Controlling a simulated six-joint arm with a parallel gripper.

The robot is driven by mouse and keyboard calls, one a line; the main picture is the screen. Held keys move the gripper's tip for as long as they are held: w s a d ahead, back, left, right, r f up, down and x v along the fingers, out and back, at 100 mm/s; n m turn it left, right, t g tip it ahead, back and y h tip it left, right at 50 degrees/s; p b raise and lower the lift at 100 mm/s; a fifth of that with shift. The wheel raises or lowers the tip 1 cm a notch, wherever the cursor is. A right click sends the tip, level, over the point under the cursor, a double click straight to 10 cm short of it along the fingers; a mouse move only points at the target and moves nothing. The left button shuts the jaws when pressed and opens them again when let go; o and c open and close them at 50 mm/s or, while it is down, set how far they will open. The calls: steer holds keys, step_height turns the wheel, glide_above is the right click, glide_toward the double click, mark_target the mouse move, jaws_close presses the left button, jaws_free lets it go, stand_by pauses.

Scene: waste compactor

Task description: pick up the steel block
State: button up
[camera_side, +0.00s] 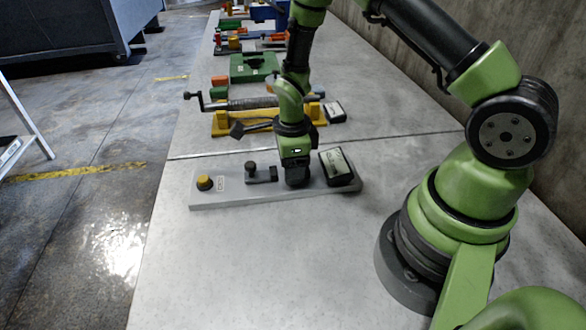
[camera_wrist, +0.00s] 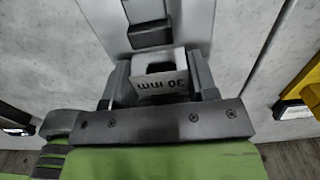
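The steel block (camera_wrist: 161,86) is a light grey block with a dark opening in its top and an upside-down "30 mm" label. In the wrist view it sits between the two fingers of my gripper (camera_wrist: 160,80). The fingers lie close along both sides, and I cannot tell whether they press on it. In the side view my gripper (camera_side: 297,178) points down at the grey base plate (camera_side: 235,196), low over its right half, and hides the block. The block appears to be at the plate, but its underside is hidden.
Behind is a yellow stand (camera_side: 227,124) with a crank rod. The front table (camera_side: 240,270) is clear.

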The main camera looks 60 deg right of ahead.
steer(key=shift+c, duration=1)
steer(key=shift+r, duration=0.15)
